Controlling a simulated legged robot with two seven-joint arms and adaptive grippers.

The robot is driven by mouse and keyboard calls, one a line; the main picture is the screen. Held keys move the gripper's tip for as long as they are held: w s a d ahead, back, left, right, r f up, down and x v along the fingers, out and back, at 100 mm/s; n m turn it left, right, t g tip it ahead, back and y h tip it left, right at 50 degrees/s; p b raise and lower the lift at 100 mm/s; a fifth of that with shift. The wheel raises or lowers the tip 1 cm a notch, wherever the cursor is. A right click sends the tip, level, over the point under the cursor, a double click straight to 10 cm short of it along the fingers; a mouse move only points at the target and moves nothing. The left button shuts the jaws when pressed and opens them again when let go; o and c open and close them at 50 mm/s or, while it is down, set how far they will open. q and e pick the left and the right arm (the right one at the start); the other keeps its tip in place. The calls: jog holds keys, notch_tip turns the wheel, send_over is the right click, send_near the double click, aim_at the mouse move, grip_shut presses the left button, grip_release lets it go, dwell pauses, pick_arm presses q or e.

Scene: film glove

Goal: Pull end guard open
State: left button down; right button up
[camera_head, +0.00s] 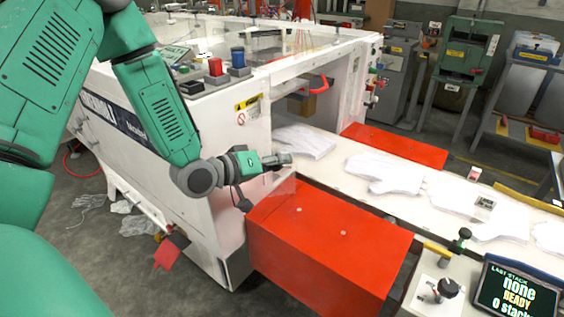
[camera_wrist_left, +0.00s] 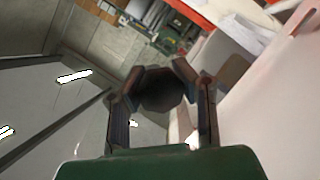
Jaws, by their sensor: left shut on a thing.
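My left gripper (camera_head: 282,160) is at the open end of the white machine (camera_head: 225,135), just above the near red box (camera_head: 325,240). In the left wrist view its fingers are closed around a dark, rounded, knob-like thing (camera_wrist_left: 160,90). I cannot tell for sure whether this belongs to the end guard. A small see-through panel (camera_head: 284,190) shows just below the gripper, at the edge of the red box. A red handle (camera_head: 314,84) shows at the machine's opening, apart from the gripper. My right gripper is not in view.
A white conveyor (camera_head: 345,158) carries flat white glove shapes (camera_head: 385,172) out from the machine. A second red box (camera_head: 395,146) stands on its far side. A control panel with a screen (camera_head: 515,292) is at the lower right.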

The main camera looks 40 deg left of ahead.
pick_arm(q)
jog(key=shift+a+r, duration=0.1)
jog(key=shift+r, duration=0.05)
jog(key=c, duration=1.2)
grip_release()
jog(key=shift+o, duration=0.4)
jog(key=shift+s, duration=0.3)
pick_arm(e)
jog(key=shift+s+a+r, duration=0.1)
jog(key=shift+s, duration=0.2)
pick_arm(q)
jog(key=v, duration=1.2)
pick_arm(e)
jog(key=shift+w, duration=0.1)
